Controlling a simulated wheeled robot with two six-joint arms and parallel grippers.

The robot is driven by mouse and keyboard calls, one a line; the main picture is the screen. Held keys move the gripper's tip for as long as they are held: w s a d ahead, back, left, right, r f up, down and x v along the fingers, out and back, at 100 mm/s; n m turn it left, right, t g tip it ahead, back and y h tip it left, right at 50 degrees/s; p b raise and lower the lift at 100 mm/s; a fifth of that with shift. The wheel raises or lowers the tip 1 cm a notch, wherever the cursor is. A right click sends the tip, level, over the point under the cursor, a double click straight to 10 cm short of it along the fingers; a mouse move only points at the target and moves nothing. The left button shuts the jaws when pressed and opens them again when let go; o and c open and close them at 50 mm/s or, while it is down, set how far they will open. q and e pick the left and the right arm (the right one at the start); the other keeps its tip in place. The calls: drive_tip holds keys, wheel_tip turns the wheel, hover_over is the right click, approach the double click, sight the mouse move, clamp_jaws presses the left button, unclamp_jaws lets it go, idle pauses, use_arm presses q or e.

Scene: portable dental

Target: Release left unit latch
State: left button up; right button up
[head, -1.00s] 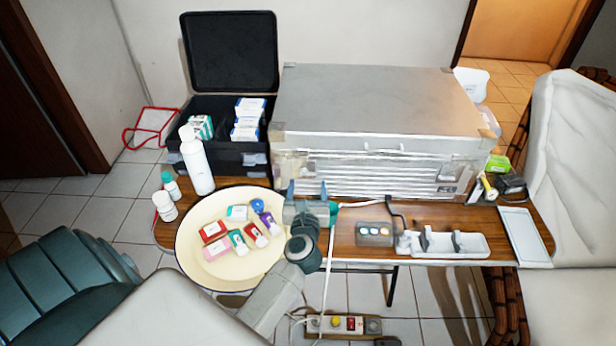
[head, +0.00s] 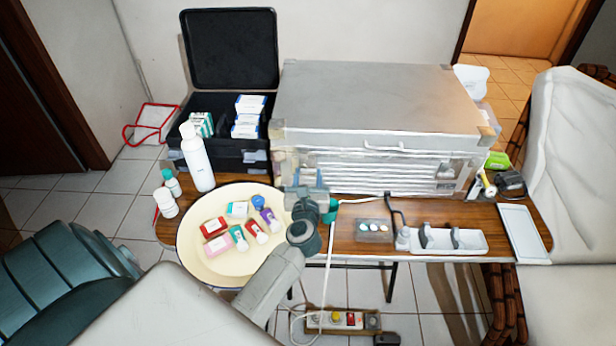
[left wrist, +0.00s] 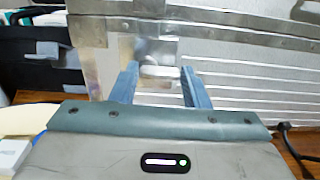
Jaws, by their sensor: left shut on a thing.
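The silver metal unit case (head: 380,95) stands closed on the wooden table. My left gripper (head: 307,172) is up against the left end of its front face. In the left wrist view, the two blue fingers (left wrist: 161,80) reach to the small pale metal latch (left wrist: 158,72) under the case's lid edge. The gripper is shut on this latch, with the fingers still some way apart. In the head view the gripper hides the latch. My right gripper does not show.
A cream round tray (head: 205,265) with small boxes and bottles lies left of my arm. An open black case (head: 230,50) stands behind it, with a white bottle (head: 196,160) in front. A white instrument holder (head: 462,241) sits right on the table.

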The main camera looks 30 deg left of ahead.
use_arm(q)
drive_tip(key=shift+m+p, duration=1.1)
drive_tip(key=shift+m, duration=0.1)
drive_tip(key=shift+f+m+p, duration=0.1)
drive_tip(key=shift+m+p, duration=0.65)
drive_tip(key=shift+m, duration=0.15)
drive_tip(key=shift+f+m+p, duration=0.15)
drive_tip(key=shift+m+p, duration=0.55)
drive_tip(key=shift+m, duration=0.2)
drive_tip(key=m+p, duration=0.2)
drive_tip(key=m, duration=0.2)
drive_tip(key=f+m+p, duration=0.1)
drive_tip(key=m+p, duration=0.2)
drive_tip(key=m, duration=0.1)
drive_tip(key=a+m+p, duration=0.1)
drive_tip(key=m+p, duration=0.2)
drive_tip(key=shift+s+f+m, duration=0.15)
drive_tip(key=shift+s+m, duration=0.15)
drive_tip(key=shift+m, duration=0.1)
drive_tip(key=shift+p, duration=0.35)
drive_tip(key=o, duration=1)
